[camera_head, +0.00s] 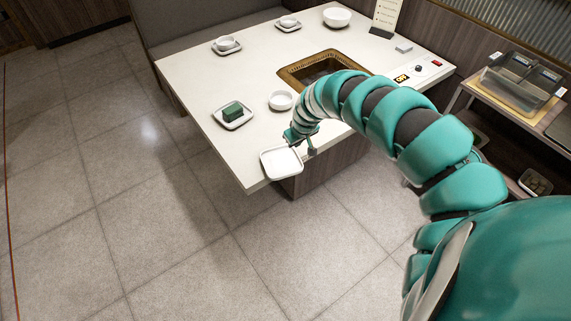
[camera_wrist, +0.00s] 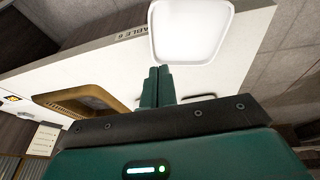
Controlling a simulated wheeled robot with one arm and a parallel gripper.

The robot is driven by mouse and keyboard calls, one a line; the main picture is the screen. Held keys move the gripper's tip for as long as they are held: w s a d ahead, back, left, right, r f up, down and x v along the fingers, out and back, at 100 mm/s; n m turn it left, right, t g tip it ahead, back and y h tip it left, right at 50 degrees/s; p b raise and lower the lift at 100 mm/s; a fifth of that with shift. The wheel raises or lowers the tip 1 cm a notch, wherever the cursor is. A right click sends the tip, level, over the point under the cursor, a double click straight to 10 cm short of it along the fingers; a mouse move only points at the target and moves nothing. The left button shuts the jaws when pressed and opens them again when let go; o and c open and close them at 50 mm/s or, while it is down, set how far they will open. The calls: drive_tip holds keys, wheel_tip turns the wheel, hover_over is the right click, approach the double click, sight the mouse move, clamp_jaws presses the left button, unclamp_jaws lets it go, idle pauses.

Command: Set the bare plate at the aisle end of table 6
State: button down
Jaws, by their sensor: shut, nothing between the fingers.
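A bare white square plate (camera_head: 281,163) with rounded corners is at the near end of the white table (camera_head: 235,155). It lies across the table's front edge, part of it past that edge; I cannot tell whether it rests on the top. The plate also shows at the top of the wrist view (camera_wrist: 190,35), beside the "TABLE 6" label (camera_wrist: 133,33) on the table's edge. My gripper (camera_head: 297,140) is just behind the plate. In the wrist view its two fingers (camera_wrist: 157,86) are together and empty, their tips close to the plate's rim; contact is unclear.
A plate with a dark green block (camera_head: 233,113), a small white bowl (camera_head: 281,100), cups on saucers (camera_head: 226,44) and a larger bowl (camera_head: 337,17) stand on the table. A brass-framed grill (camera_head: 310,70) is set in its middle. A side cart (camera_head: 520,85) is right; the tiled floor left is clear.

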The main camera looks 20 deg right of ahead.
drive_tip(key=s+f+g, duration=0.3)
drive_tip(key=s+g, duration=0.1)
drive_tip(key=s, duration=0.5)
drive_tip(key=w+a+f+p, duration=0.1)
drive_tip(key=w+f, duration=0.3)
drive_tip(key=f, duration=0.5)
drive_tip(key=shift+a+f+n, duration=0.2)
drive_tip(key=shift+n, duration=0.1)
idle(0.4)
drive_tip(key=shift+f, duration=0.1)
